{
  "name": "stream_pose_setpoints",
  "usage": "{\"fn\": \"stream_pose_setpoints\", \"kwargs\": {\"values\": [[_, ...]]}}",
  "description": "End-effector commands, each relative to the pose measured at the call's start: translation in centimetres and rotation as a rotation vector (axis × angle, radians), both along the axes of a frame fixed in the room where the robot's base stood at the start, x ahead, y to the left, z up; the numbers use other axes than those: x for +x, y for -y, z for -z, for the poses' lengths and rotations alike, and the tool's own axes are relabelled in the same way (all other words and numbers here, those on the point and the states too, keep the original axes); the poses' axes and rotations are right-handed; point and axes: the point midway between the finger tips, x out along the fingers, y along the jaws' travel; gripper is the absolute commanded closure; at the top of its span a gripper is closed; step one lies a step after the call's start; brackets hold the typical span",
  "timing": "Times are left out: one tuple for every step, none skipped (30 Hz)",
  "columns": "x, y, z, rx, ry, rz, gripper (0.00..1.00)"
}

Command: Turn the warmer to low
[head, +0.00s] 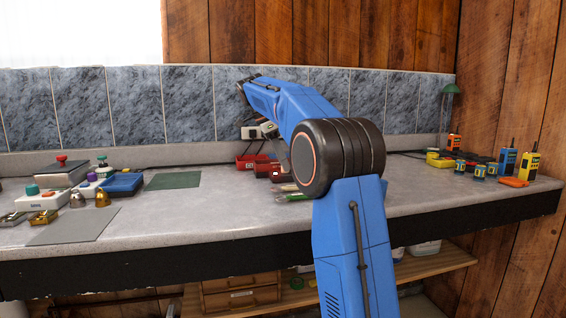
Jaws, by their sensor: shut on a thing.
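I cannot make out the warmer for certain; my blue arm hides part of the counter behind it. My gripper (268,130) is only partly visible beyond the elbow, low near the back wall, beside a small white box with dark openings (249,132). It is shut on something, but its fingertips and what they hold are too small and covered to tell. A white device with a teal knob (42,200) and a grey device with a red knob (61,172) stand on the left of the counter, apart from my gripper. Their settings cannot be read.
Red trays (250,161) sit below my gripper area. Yellow and blue radios (529,163) and several small jars stand at the right. The counter's front left-centre is clear.

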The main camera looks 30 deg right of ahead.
Motion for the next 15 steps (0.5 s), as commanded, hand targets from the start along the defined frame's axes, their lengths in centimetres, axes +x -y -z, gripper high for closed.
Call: {"fn": "stream_pose_setpoints", "kwargs": {"values": [[0.00, -0.04, -0.02, 0.001, 0.001, -0.001, 0.75], [0.00, -0.04, -0.02, 0.001, 0.001, -0.001, 0.68], [0.00, -0.04, -0.02, 0.001, 0.001, -0.001, 0.59], [0.00, -0.04, -0.02, 0.001, 0.001, -0.001, 0.59], [0.01, -0.03, -0.02, 0.001, 0.001, -0.001, 0.59], [0.01, -0.02, -0.01, 0.001, 0.001, -0.001, 0.59], [0.01, -0.02, -0.01, 0.000, 0.001, -0.001, 0.59], [0.01, -0.02, -0.01, 0.000, 0.001, -0.001, 0.59], [0.01, -0.02, -0.01, 0.000, 0.001, -0.001, 0.59], [0.02, -0.01, -0.01, 0.000, 0.001, -0.001, 0.59], [0.01, -0.01, 0.00, 0.000, 0.000, -0.002, 0.59], [0.01, -0.02, -0.01, 0.000, 0.001, -0.006, 0.59], [-0.01, -0.02, -0.02, 0.000, 0.000, -0.010, 0.59], [-0.03, -0.03, -0.03, 0.000, 0.001, -0.017, 0.59], [-0.06, -0.04, -0.03, 0.000, 0.001, -0.030, 0.59]]}}
